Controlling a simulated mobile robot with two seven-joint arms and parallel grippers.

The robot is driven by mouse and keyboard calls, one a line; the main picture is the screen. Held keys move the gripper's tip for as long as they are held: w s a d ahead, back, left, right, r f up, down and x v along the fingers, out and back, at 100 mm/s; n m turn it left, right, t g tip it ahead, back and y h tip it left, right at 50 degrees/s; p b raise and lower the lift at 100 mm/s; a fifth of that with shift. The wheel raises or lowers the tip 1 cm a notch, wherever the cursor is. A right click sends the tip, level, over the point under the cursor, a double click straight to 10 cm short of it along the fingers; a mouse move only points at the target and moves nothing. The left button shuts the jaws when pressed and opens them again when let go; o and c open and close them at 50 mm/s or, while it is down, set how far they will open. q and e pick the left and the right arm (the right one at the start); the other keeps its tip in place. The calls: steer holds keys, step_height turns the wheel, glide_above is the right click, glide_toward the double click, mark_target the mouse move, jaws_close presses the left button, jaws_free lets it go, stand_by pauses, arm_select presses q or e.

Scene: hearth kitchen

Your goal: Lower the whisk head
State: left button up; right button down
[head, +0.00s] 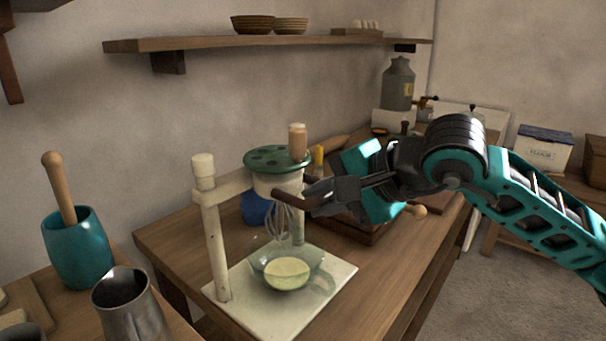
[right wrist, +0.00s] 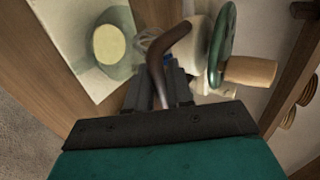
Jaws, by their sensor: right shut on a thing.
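A whisk (head: 281,222) hangs from the head (head: 278,182) of a hand-cranked mixer, over a glass bowl (head: 288,270) with pale yellow content. The mixer has a green wheel (head: 277,159) with a wooden knob (head: 298,142) on top and a cream post (head: 212,235) at left. My right gripper (head: 318,197) is at the right of the head, shut on a dark brown curved lever (right wrist: 158,68). In the right wrist view the lever runs between the fingers, with the green wheel (right wrist: 222,45) to the right and the bowl (right wrist: 112,48) to the upper left. My left gripper is not in view.
The mixer's white base (head: 228,291) stands on a wooden table (head: 172,240). A metal jug (head: 130,305) and a teal crock (head: 78,250) with a wooden handle stand at left. A blue object (head: 254,208) and a wooden tray (head: 362,230) lie behind and right. A shelf (head: 210,42) hangs above.

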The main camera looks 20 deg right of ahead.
steer(key=shift+f+b, duration=0.65)
steer(key=shift+f, duration=0.05)
steer(key=shift+f+b, duration=3.2)
steer(key=shift+b, duration=0.2)
steer(key=c, duration=1.5)
jaws_free()
steer(key=shift+f, duration=0.1)
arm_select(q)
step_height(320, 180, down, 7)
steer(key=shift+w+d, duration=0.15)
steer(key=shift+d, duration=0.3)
arm_select(e)
steer(key=o, duration=0.5)
arm_select(q)
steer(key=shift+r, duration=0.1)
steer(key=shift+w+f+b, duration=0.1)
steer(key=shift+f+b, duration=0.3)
steer(key=shift+b, duration=0.1)
arm_select(e)
steer(key=v, duration=0.7)
